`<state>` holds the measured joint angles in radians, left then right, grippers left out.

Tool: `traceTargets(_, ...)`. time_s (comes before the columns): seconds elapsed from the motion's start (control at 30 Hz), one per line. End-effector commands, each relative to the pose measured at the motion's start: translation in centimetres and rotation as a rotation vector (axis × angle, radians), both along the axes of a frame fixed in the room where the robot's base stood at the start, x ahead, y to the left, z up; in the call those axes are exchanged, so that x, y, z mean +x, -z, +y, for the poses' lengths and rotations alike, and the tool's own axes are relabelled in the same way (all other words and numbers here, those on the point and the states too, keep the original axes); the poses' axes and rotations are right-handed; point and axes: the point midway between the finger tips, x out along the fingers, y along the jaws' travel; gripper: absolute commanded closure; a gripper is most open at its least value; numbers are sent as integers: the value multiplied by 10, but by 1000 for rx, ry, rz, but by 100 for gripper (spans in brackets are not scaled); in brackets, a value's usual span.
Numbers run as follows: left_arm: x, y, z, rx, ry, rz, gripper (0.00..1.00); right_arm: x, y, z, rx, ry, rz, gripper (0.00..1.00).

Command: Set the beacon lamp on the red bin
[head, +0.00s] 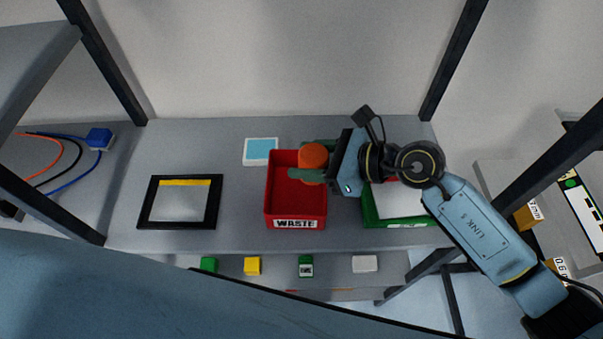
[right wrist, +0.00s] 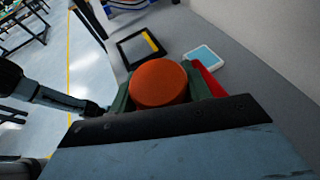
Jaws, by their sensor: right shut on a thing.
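The beacon lamp (head: 314,155) shows as an orange round top in the head view, over the right part of the red bin (head: 295,224) labelled WASTE. My right gripper (head: 311,166) comes in from the right and is shut on the lamp, with its green fingers on either side of it. In the right wrist view the orange lamp (right wrist: 159,83) sits between the fingers, and a red edge of the bin (right wrist: 208,79) shows to its right. The lamp's lower part is hidden, so I cannot tell whether it touches the bin. My left gripper is not in view.
A green bin (head: 400,222) with a white sheet stands right of the red bin. A black-framed tray (head: 180,225) lies to the left, and a blue-and-white pad (head: 261,151) lies behind. Small coloured blocks (head: 252,266) sit on a lower shelf. Dark rack posts flank the shelf.

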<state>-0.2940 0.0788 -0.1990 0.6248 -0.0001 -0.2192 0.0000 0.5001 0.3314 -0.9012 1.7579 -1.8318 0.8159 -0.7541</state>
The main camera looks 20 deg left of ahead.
Motion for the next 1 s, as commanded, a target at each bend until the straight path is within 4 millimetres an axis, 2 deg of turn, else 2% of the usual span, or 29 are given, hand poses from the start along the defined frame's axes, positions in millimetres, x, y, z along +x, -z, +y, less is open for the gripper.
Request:
traceTargets(0.07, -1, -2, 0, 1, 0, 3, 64, -3, 6, 4, 0, -9, 1, 77)
traceTargets(0.3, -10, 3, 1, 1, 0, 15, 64, -4, 51, 5, 0, -12, 5, 77)
traceTargets(0.47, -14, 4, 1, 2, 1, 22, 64, -4, 66, 5, 2, -12, 2, 77)
traceTargets(0.7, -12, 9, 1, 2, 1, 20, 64, -4, 99, 5, 1, -11, 4, 77)
traceTargets(1.0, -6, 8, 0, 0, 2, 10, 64, -4, 103, 5, 2, -12, -1, 77)
